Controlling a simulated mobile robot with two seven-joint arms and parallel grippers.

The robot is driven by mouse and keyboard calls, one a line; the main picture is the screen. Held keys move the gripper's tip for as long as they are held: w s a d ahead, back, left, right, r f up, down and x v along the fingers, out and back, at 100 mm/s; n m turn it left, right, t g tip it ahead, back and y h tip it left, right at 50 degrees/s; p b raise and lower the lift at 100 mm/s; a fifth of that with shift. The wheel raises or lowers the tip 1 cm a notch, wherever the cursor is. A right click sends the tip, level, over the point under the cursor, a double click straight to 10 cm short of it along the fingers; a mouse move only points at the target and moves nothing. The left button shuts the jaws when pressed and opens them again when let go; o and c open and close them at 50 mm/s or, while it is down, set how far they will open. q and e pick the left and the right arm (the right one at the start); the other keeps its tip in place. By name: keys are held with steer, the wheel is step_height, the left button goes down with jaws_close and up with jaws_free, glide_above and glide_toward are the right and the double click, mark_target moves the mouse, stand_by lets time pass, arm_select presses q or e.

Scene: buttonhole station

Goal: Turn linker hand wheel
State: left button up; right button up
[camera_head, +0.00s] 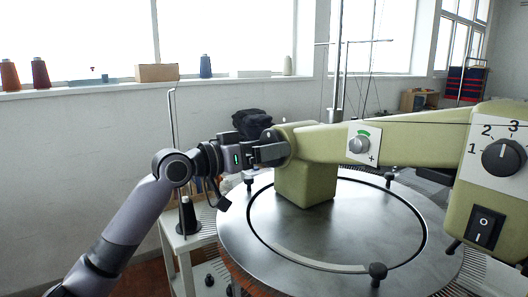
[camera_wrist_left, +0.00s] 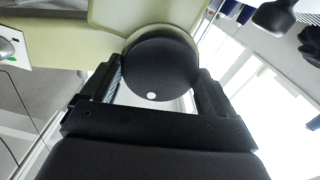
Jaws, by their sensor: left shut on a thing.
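The linker is a pale green machine (camera_head: 410,140) over a large round metal dial plate (camera_head: 340,235). Its black hand wheel (camera_head: 274,136) is at the left end of the green arm, partly hidden by my gripper. My left gripper (camera_head: 280,152) comes in from the left and is shut on the hand wheel. In the left wrist view, the round black wheel (camera_wrist_left: 160,68) with a white dot near its lower rim sits between the two fingers. My right gripper is not in view.
A white stand (camera_head: 188,238) with a black cone is at the left. Thread cones (camera_head: 40,73) and a cardboard box (camera_head: 157,73) stand on the windowsill.

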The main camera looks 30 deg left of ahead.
arm_select(q)
steer(key=shift+m, duration=0.4)
steer(key=o, duration=0.8)
steer(key=b+v, duration=0.2)
steer(key=v, duration=0.5)
stand_by(0.5)
